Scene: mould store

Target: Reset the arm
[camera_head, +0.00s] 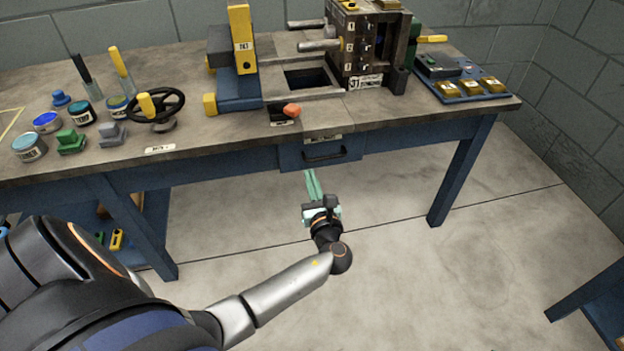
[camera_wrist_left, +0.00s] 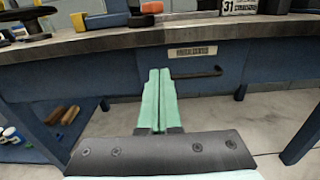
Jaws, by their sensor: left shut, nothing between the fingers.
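My left gripper (camera_head: 312,183) is in front of the workbench, a little below its drawer in the head view. Its two green fingers are together with nothing between them. They also show in the left wrist view (camera_wrist_left: 158,98), pointing toward the blue drawer front (camera_wrist_left: 192,80). The drawer (camera_head: 320,152) is closed and has a dark handle (camera_head: 324,155). Whether the fingertips touch the bench front cannot be told, but they look apart from it. My right gripper is in neither view.
The workbench top (camera_head: 220,135) carries a handwheel (camera_head: 155,107), paint tins (camera_head: 30,148), a blue-and-yellow fixture (camera_head: 240,65), a block machine (camera_head: 365,45) and a blue tray (camera_head: 463,83). An orange knob (camera_head: 291,110) sits near the front edge. The floor (camera_head: 400,275) before the bench is clear.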

